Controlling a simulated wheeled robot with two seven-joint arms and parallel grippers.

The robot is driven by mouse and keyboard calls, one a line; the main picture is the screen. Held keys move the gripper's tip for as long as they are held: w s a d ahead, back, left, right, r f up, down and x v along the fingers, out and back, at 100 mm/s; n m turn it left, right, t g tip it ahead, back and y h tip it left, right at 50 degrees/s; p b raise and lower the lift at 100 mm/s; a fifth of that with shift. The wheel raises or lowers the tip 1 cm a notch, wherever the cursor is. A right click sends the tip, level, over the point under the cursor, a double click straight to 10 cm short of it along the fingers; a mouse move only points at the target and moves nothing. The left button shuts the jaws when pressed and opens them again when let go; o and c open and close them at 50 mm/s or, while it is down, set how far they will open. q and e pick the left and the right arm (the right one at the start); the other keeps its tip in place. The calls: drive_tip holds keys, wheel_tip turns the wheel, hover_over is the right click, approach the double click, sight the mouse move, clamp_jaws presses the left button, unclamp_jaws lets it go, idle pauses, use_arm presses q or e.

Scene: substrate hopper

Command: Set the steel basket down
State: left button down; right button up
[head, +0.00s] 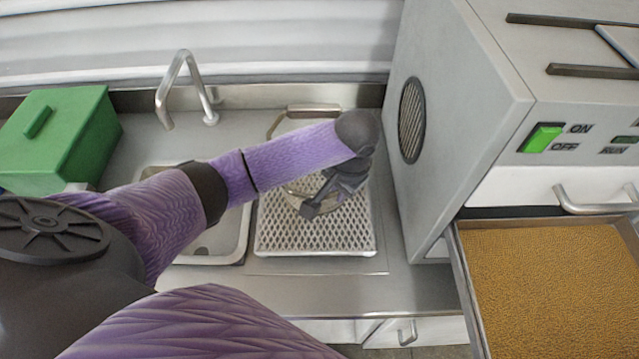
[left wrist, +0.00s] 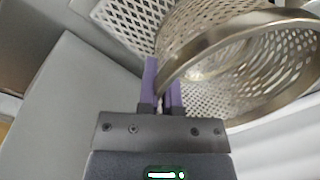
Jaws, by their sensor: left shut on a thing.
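The steel basket (left wrist: 205,55) is a perforated cylinder with a broad smooth rim. In the head view the basket (head: 300,190) is mostly hidden behind my left forearm and gripper. My left gripper (head: 322,205) is over the perforated steel stand (head: 315,238). In the left wrist view its purple fingers (left wrist: 164,85) are shut on the basket's rim. The basket is over or on the stand; I cannot tell whether its bottom touches. My right gripper is not in view.
A sink (head: 225,235) with a tap (head: 180,90) and a green box (head: 65,135) are to the left. A grey machine (head: 450,100) stands close on the right, with a pulled-out tray (head: 467,275) of golden grains. The counter in front of the stand is clear.

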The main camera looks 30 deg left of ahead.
use_arm(q)
wheel_tip(320, 180, down, 9)
drive_tip(key=b, duration=0.2)
drive_tip(key=shift+r+b, duration=0.1)
drive_tip(key=shift+b, duration=0.25)
drive_tip(key=shift+f, duration=0.2)
drive_tip(key=shift+r, duration=0.1)
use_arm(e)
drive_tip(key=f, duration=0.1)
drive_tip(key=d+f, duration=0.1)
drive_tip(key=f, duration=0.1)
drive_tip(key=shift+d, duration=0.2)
use_arm(q)
drive_tip(key=c, duration=1.2)
unclamp_jaws()
drive_tip(key=shift+f, duration=0.2)
drive_tip(key=o, duration=0.4)
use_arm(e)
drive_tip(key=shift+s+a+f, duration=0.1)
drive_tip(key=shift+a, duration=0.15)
use_arm(q)
drive_tip(key=shift+r, duration=0.1)
